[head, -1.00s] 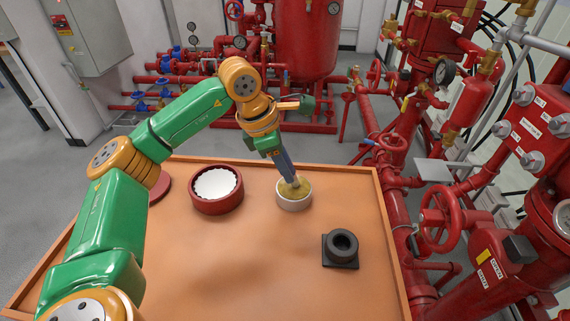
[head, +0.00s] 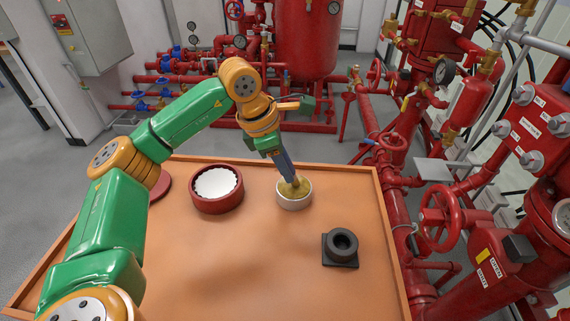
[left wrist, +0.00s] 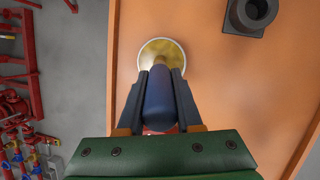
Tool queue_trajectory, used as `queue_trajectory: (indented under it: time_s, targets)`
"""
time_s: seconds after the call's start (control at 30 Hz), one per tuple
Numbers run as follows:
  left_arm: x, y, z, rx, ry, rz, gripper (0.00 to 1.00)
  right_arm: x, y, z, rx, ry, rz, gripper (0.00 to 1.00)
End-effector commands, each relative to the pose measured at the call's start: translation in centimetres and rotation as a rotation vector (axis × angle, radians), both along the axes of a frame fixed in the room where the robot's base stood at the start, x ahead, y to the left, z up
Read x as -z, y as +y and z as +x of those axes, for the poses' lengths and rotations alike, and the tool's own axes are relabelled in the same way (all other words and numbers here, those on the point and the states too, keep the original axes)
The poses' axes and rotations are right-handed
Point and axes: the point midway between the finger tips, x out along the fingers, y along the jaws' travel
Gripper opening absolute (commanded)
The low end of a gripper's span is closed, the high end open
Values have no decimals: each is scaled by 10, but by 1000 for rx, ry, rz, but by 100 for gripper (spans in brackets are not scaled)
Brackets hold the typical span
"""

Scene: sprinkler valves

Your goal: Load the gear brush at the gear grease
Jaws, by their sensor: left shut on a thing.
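The gear grease is a yellow-brown mass in a white round tub (head: 294,203) on the orange table; the tub also shows in the left wrist view (left wrist: 146,46). My left gripper (head: 284,163) is above the tub, shut on the gear brush. The brush has a dark blue handle (left wrist: 159,97) between the two fingers in the left wrist view. The brush points down and slightly tilted, its tip at the grease inside the tub. How deep the bristles sit is hard to tell. My right gripper is not in view.
A red ring-shaped housing with a white toothed inside (head: 217,188) stands left of the tub. A black holder with a round opening (head: 341,248) stands to the right and nearer. A dark red disc (head: 161,188) is partly behind my arm. The table's front middle is clear; red pipework stands beyond.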

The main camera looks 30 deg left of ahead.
Motion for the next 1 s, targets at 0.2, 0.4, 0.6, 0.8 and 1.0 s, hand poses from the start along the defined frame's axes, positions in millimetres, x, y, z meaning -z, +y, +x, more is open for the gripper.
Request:
queue_trajectory:
  time_s: [0.2,0.4,0.6,0.8,1.0]
  targets:
    - [-24,0,0,0,1,-1,0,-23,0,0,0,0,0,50]
    - [-47,0,0,0,1,0,0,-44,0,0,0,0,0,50]
    - [-69,0,0,0,1,0,0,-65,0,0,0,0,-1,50]
    - [-69,0,0,0,1,1,0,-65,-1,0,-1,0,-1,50]
    - [-69,0,0,0,0,0,0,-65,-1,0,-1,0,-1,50]
